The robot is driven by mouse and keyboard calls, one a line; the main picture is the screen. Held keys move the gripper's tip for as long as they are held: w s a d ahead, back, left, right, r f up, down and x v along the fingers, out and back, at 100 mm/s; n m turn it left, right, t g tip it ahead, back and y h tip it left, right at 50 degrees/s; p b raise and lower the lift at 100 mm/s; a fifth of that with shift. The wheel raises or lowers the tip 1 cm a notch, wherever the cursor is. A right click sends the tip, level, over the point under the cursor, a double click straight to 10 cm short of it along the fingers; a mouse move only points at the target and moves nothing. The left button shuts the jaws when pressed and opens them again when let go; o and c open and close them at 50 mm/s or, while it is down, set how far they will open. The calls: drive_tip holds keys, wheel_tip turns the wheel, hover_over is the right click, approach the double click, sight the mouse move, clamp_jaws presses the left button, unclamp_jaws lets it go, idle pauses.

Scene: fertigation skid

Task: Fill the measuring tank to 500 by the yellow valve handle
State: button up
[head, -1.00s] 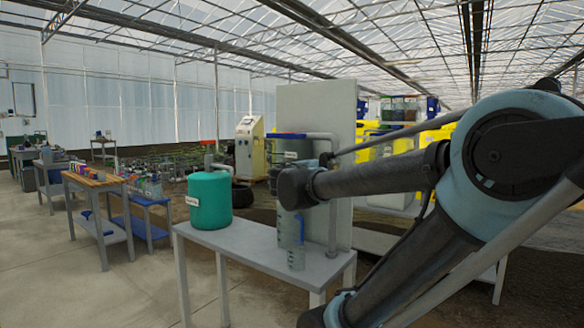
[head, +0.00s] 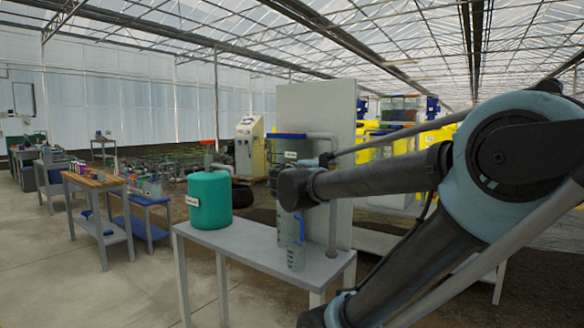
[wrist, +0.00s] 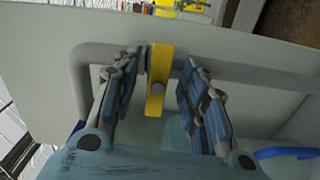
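The yellow valve handle (wrist: 157,85) stands across a grey pipe (wrist: 245,75) in the wrist view. My gripper (wrist: 160,98) is open, with one finger on each side of the handle. Gaps show between the handle and both fingers. In the head view my forearm hides the handle and most of the gripper. The measuring tank (head: 286,147) is clear with a blue rim and stands before an upright grey panel. My arm covers its middle, and its scale and liquid level cannot be read.
A green tank (head: 209,201) with a red-topped fitting stands at the table's left. The grey panel (head: 318,105) rises close behind the pipes. Open floor lies left.

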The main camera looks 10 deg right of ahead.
drive_tip(key=v, duration=0.6)
drive_tip(key=shift+s+a, duration=0.25)
drive_tip(key=shift+a, duration=0.05)
drive_tip(key=shift+r, duration=0.1)
drive_tip(key=shift+c, duration=0.4)
idle(0.7)
drive_tip(key=shift+n, duration=0.5)
drive_tip(key=shift+x, duration=3.55)
clamp_jaws()
drive_tip(key=shift+s, duration=0.1)
